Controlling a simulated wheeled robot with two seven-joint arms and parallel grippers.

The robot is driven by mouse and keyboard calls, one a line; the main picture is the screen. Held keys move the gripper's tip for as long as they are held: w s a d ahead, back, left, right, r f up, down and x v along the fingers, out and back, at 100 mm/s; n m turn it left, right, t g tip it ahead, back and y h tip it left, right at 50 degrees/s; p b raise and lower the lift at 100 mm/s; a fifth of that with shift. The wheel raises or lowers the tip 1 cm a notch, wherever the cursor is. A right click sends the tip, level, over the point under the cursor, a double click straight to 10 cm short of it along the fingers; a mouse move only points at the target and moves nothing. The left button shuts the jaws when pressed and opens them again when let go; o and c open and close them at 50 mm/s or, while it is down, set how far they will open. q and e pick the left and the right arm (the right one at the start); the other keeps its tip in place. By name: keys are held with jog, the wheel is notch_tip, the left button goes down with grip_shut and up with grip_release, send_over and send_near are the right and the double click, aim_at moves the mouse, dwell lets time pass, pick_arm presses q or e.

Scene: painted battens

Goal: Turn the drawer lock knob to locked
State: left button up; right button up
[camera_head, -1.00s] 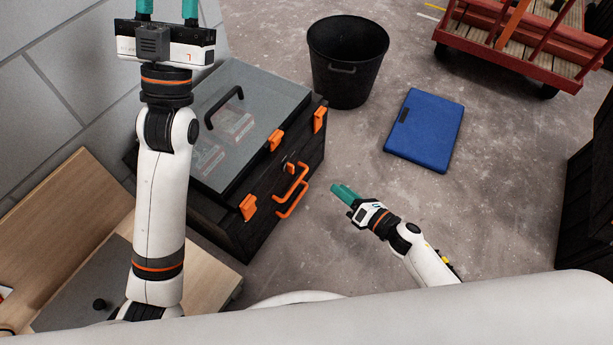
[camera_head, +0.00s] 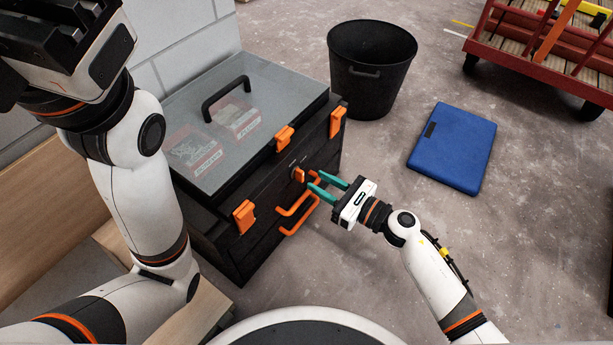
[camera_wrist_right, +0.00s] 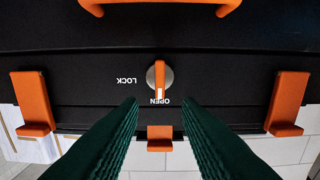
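The lock knob (camera_head: 298,174) is a small orange knob on the front of the black tool chest (camera_head: 262,247). In the right wrist view the knob (camera_wrist_right: 159,77) is an orange bar on a round metal base, its white-marked end at the OPEN label. The LOCK label (camera_wrist_right: 127,80) is beside it, upside down. My right gripper (camera_head: 316,181) is open and empty, its teal fingers pointing at the knob, apart from it. In the wrist view its fingertips (camera_wrist_right: 159,103) lie either side of the knob's line. My left gripper's fingers are out of frame at top left.
Orange drawer handles (camera_head: 296,199) stick out below the knob, and orange latches (camera_head: 244,216) flank it. A black bucket (camera_head: 368,80), a blue case (camera_head: 453,147) and a red cart (camera_head: 540,55) stand on the floor.

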aim_at(303, 173)
jog(key=b+x, duration=0.1)
jog(key=x, duration=0.4)
grip_shut()
